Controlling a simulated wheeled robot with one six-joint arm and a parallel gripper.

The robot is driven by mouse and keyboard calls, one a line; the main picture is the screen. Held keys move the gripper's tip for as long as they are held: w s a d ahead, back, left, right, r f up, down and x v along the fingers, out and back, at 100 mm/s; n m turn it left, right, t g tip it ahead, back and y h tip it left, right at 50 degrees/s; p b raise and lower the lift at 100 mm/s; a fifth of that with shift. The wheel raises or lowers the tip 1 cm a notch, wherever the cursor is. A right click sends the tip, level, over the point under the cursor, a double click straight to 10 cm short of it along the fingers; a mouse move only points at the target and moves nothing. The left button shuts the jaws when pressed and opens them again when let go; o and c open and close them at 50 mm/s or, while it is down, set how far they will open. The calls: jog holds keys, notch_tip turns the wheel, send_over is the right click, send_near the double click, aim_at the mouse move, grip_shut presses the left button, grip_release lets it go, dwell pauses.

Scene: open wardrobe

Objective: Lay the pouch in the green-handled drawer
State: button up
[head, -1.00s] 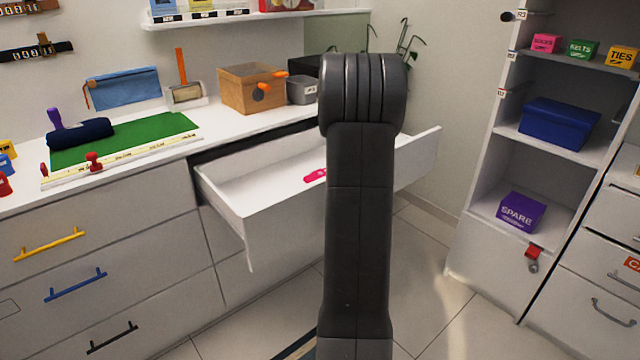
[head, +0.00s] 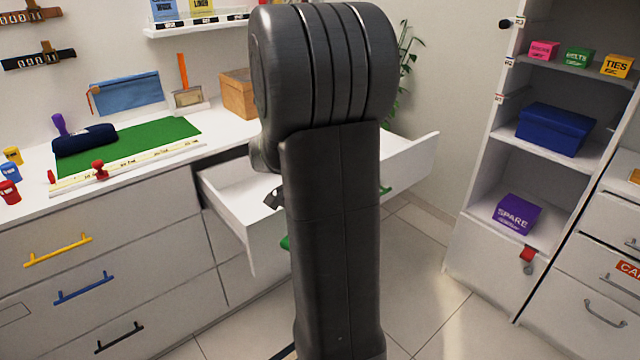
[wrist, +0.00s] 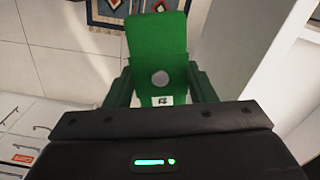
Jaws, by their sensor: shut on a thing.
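The green pouch (wrist: 157,40), with a grey round snap and a small white label, is between my gripper's (wrist: 162,88) two fingers, which are shut on it. In the head view a dark part of my gripper (head: 272,198) shows left of my arm, and a bit of green (head: 285,242), likely the pouch, shows below it before the drawer front. The open white drawer (head: 410,160) stands pulled out behind my arm. A green bit (head: 385,190) at its front looks like the handle's end. My arm hides most of the drawer's front and inside.
The counter above holds a green mat (head: 165,140), a navy roll (head: 85,140) and a wooden box (head: 238,93). A shelf unit with a blue box (head: 555,128) and a purple box (head: 517,212) stands right. The tiled floor between is clear.

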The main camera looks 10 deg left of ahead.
jog(key=s+a+r+m, duration=0.1)
jog(key=s+a, duration=0.1)
jog(key=a, duration=0.1)
jog(key=s+a+r+m, duration=0.1)
jog(key=s+a+r, duration=0.1)
jog(key=a, duration=0.1)
jog(key=s+a+r+m, duration=0.1)
jog(key=s+a+r, duration=0.1)
jog(key=a, duration=0.1)
jog(key=shift+s+r, duration=0.15)
jog(key=shift+s, duration=0.1)
